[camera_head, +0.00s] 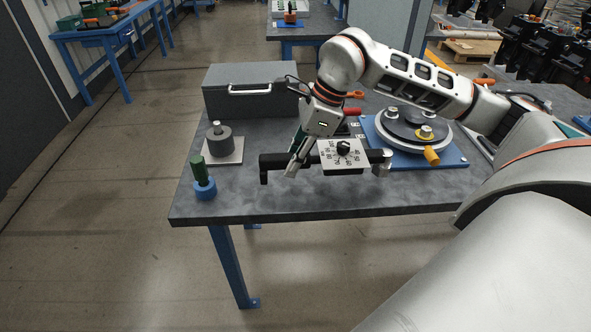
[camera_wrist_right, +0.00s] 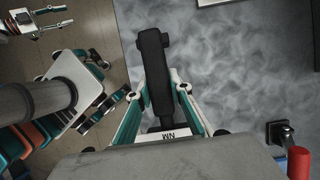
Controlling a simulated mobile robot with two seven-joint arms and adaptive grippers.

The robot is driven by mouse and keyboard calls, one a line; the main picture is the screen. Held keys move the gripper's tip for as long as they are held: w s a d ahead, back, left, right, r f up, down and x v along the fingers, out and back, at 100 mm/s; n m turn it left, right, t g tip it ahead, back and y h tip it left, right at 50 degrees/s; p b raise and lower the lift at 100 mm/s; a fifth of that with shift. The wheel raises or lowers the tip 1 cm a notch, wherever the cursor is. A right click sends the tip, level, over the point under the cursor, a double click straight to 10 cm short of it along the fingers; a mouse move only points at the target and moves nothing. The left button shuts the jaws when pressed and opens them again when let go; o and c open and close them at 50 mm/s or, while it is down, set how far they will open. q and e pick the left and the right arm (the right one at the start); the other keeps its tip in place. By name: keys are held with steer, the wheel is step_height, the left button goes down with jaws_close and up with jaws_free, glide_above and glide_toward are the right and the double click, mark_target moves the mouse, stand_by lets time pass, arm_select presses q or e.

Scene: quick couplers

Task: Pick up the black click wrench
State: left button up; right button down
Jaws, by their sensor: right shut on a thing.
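The black click wrench (camera_head: 273,160) lies crosswise over the front of the grey worktable in the head view, with a white dial plate (camera_head: 343,156) near its middle. My right gripper (camera_head: 297,165) reaches down from above and is shut on the wrench's black bar, left of the dial. In the right wrist view the dark handle (camera_wrist_right: 154,72) sticks out past the right gripper (camera_wrist_right: 160,112), whose fingers lie on both sides of it. I cannot tell how far the wrench is above the table. My left gripper (camera_wrist_right: 45,20) shows small at the wrist view's top left, its fingers apart.
A grey toolbox (camera_head: 250,90) stands behind. A grey cylinder on a plate (camera_head: 221,144) and a green peg in a blue ring (camera_head: 203,186) are at the left. A blue plate with a round turntable (camera_head: 405,137) is at the right. The table's front strip is clear.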

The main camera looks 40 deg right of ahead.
step_height(320, 180, up, 16)
steer(key=p, duration=0.2)
steer(key=c, duration=2.4)
jaws_free()
steer(key=shift+c, duration=0.2)
jaws_close()
steer(key=shift+f, duration=0.1)
